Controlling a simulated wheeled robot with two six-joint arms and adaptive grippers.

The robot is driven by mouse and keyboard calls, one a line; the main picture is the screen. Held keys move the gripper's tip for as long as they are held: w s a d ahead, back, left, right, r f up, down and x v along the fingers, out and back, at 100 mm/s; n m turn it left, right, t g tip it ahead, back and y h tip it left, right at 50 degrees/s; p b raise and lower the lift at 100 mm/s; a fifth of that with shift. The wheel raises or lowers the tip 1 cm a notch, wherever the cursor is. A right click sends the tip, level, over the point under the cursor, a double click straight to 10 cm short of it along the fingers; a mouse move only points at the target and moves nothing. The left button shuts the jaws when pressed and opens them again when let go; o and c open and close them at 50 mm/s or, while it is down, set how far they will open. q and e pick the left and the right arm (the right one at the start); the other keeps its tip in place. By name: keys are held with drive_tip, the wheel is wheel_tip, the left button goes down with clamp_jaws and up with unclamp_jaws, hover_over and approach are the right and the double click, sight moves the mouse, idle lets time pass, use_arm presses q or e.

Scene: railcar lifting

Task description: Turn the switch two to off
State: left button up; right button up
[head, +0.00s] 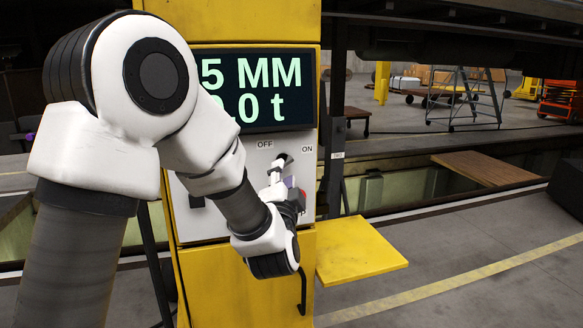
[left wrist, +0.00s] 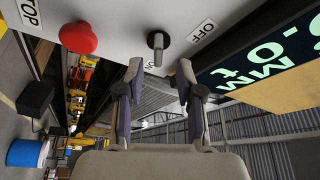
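The rotary switch (head: 284,157) is a small dark knob on the white panel, between the OFF label (head: 265,144) and the ON label (head: 307,149). In the left wrist view the switch (left wrist: 157,43) has a black round base and a pale lever; I cannot tell which label it points to. My left gripper (head: 279,172) is close in front of it. In the left wrist view its two fingers (left wrist: 159,74) are spread, with the lever just beyond the gap between their tips. I see no contact. My right gripper is not in view.
A red stop button (left wrist: 78,38) sits beside the switch, near the STOP label (left wrist: 30,10). A display (head: 260,90) is above the panel. A yellow shelf (head: 358,250) juts out at the lower right. A blue barrel (left wrist: 27,154) and black box (left wrist: 36,98) stand on the floor.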

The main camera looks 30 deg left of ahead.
sight(286, 166)
use_arm(q)
drive_tip(key=x, duration=0.4)
drive_tip(key=shift+w+d+r+p, duration=0.1)
drive_tip(key=shift+w+p, duration=0.25)
drive_tip(key=shift+p, duration=0.05)
drive_tip(key=shift+a, duration=0.3)
drive_tip(key=shift+d, duration=0.15)
drive_tip(key=shift+w+d, duration=0.1)
clamp_jaws()
